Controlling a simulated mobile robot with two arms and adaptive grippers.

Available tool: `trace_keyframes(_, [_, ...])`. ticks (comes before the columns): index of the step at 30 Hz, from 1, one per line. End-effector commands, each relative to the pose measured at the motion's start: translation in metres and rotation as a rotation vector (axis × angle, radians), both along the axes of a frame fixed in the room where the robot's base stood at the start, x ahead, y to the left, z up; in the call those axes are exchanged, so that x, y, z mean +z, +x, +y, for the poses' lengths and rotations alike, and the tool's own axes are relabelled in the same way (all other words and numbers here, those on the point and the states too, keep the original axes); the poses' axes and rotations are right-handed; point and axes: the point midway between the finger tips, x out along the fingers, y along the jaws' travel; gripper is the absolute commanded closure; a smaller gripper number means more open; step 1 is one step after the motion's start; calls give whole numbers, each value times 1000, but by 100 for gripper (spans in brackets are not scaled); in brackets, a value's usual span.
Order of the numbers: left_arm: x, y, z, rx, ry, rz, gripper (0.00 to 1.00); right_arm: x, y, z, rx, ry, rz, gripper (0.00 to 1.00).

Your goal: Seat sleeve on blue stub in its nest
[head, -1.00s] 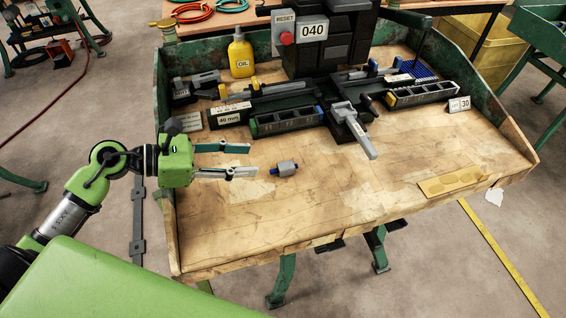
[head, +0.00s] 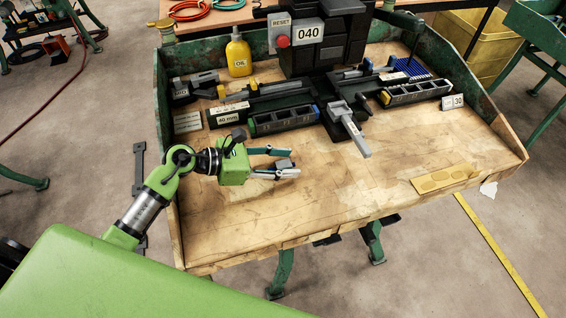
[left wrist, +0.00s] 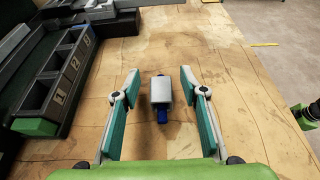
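A small grey sleeve-like piece with blue showing at its end lies on the bench top. It shows in the left wrist view (left wrist: 160,90) between the two fingers, with clear gaps on both sides. In the head view the same piece (head: 285,163) is partly hidden by the fingers. My left gripper (left wrist: 159,76) is open around it, low over the bench, and does not grip it. In the head view my left gripper (head: 286,161) points right. I cannot make out the blue stub in its nest for certain.
A rack with numbered compartments (head: 284,121) stands behind the gripper, beside a press fixture with a grey lever (head: 350,130). Another rack (head: 415,92) is at the right. A yellow oil bottle (head: 239,54) stands at the back. The bench's front middle (head: 330,200) is clear.

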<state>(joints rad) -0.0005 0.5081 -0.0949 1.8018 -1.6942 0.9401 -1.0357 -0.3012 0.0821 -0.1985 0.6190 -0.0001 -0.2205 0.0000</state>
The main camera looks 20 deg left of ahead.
Motion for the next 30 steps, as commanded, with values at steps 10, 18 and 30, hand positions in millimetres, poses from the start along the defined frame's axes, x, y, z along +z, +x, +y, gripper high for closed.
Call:
trace_keyframes(10, [-6, 7, -11, -1, 1, 0, 60, 4, 2, 4, -1, 5, -3, 60])
trace_keyframes(18, [-6, 7, -11, 0, 1, 0, 100, 4, 2, 5, 1, 6, -4, 60])
trace_keyframes(30, [1, 7, -11, -2, 2, -3, 100, 1, 2, 5, 2, 6, -4, 60])
